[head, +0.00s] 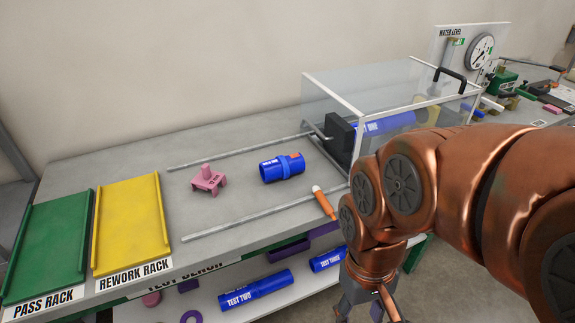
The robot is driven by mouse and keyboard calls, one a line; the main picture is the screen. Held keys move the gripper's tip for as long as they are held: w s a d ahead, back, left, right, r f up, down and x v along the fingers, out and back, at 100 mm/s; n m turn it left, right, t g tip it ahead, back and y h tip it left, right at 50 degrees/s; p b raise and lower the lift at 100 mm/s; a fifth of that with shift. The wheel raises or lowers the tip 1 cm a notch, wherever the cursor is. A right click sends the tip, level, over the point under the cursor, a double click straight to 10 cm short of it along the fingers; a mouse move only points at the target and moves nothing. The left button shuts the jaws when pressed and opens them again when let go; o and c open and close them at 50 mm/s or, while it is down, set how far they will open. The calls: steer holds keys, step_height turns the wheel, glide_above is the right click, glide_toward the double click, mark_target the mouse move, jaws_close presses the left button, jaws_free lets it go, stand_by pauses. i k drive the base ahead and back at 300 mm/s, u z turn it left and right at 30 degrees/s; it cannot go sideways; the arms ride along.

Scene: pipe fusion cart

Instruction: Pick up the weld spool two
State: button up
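A short blue spool (282,168) with a raised collar around its middle lies on its side on the grey bench. It has a red-orange patch near its right end, and its small white lettering is too small to read surely, so I cannot tell if it is weld spool two. My gripper (362,305) hangs at the bottom edge of the head view, in front of the bench and well below and right of this spool. The gripper is partly cut off by the frame, and its fingertips and opening are not clear.
A clear-walled box (330,98) stands behind right. The yellow rework rack (131,222) and green pass rack (47,252) are left. The lower shelf holds a blue "TEST TWO" pipe (256,289).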

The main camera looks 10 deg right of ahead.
mark_target(282, 167)
steer(key=z, duration=1.6)
steer(key=i, duration=1.1)
steer(key=u, duration=0.35)
